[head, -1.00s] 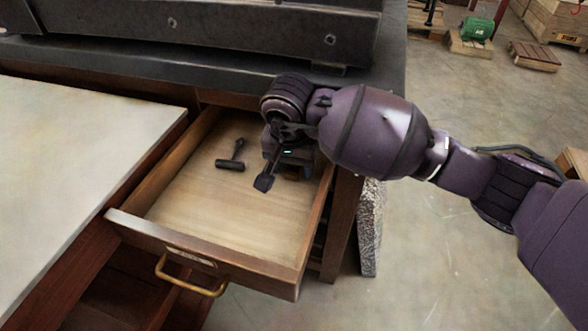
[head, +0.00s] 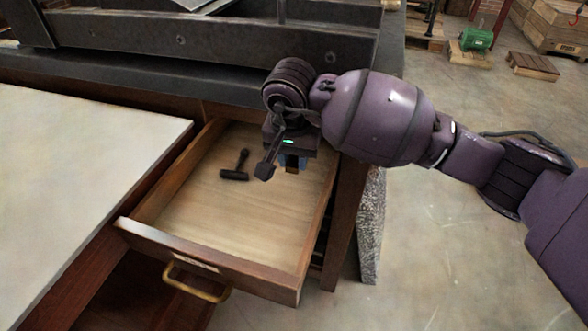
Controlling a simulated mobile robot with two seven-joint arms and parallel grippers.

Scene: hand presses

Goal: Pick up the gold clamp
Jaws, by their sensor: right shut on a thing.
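My right gripper (head: 290,162) points down over the back right part of the open drawer (head: 208,252). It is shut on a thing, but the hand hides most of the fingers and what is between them. Only a small bluish and dark patch shows below the hand. I cannot make out the gold clamp anywhere in the drawer; whether it is the held thing does not show. My left gripper is not in view.
A dark hammer-like tool (head: 235,173) lies in the drawer, left of my right gripper. The drawer's front floor is clear. A pale tabletop (head: 80,180) is at the left. A dark metal press (head: 200,42) stands behind the drawer.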

